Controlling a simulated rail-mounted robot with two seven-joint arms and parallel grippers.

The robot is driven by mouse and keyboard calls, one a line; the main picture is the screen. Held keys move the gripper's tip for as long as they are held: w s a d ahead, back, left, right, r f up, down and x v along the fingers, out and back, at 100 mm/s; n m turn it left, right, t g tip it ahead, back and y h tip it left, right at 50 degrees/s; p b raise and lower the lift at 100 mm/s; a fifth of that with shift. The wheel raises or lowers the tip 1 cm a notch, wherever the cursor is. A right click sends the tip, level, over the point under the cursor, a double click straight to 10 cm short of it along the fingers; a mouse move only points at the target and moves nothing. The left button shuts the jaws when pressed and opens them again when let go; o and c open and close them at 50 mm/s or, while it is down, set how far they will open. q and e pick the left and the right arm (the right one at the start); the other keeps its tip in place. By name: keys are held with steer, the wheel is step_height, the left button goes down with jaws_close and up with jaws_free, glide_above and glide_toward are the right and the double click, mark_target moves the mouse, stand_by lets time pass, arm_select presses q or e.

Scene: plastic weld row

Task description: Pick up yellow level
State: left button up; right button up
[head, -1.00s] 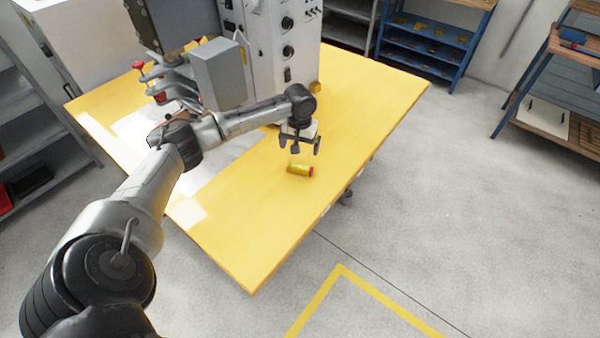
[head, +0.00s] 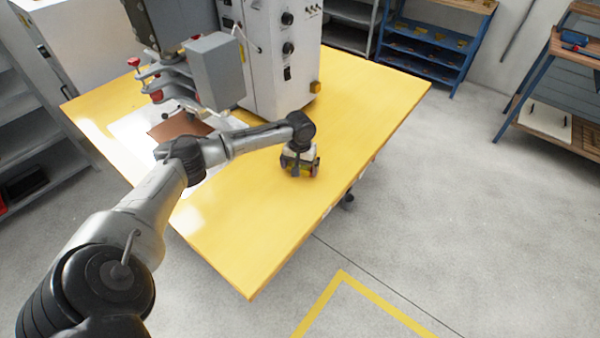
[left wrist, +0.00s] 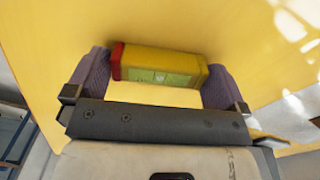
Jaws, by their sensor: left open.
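The yellow level (left wrist: 160,67) is a short yellow block with a red end and a greenish window. It lies on the yellow table (head: 240,240). In the left wrist view it lies lengthwise between the two fingers of my left gripper (left wrist: 160,80), the red end by the left finger and the other end by the right finger. My left gripper is open around it, and I cannot tell whether the fingers touch its ends. In the head view my left gripper (head: 300,170) is down at the tabletop and hides most of the level. My right gripper is not in view.
A white machine (head: 275,60) with dark knobs stands on the table behind my gripper. A grey box (head: 217,72) and red-knobbed parts (head: 155,93) are at its left. A brown sheet (head: 180,125) lies behind my arm. The table's front part is clear.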

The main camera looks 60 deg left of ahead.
arm_select(q)
steer(key=shift+f, duration=0.3)
steer(key=c, duration=0.6)
steer(key=shift+r, duration=0.1)
